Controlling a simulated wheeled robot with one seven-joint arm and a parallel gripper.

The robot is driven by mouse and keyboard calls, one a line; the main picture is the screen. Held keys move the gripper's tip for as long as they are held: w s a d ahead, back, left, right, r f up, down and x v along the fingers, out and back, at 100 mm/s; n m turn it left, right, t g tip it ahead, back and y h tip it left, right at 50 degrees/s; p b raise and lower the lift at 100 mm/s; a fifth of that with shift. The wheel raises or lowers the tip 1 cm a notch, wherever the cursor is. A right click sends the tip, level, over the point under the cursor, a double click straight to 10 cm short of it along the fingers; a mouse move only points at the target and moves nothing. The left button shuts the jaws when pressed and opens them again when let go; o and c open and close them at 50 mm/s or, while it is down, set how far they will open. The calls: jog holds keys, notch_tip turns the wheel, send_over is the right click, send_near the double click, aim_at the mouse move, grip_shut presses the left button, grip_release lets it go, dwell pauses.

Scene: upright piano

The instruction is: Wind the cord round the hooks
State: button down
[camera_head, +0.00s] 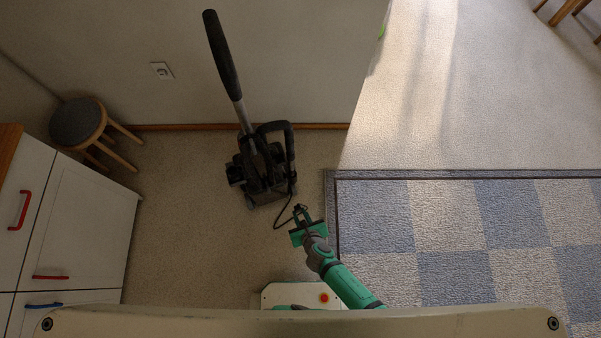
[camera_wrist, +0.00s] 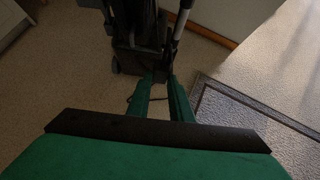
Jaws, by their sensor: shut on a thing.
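A dark upright vacuum cleaner (camera_head: 262,172) stands near the wall with its long handle pointing up. It also shows at the top of the wrist view (camera_wrist: 137,45). A thin black cord (camera_head: 283,222) runs from its right side down in a loop to my gripper. My green gripper (camera_head: 301,214) is in front of the vacuum, a little to its right and apart from its body. It is shut on the cord's end, which is small and dark. In the wrist view a bit of cord shows by the fingers (camera_wrist: 160,98). The hooks cannot be clearly made out.
A round stool (camera_head: 78,122) stands at the back left by the wall. A white cabinet (camera_head: 80,215) with red and blue handles is on the left. A blue and white checked rug (camera_head: 375,215) lies at right. A wall outlet (camera_head: 162,70) is behind. Bare carpet lies left of the vacuum.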

jog(key=shift+f, duration=9.65)
jog(key=s+a, duration=0.2)
jog(key=a, duration=0.6)
jog(key=s+a, duration=0.3)
jog(key=a, duration=0.5)
jog(key=shift+s, duration=0.35)
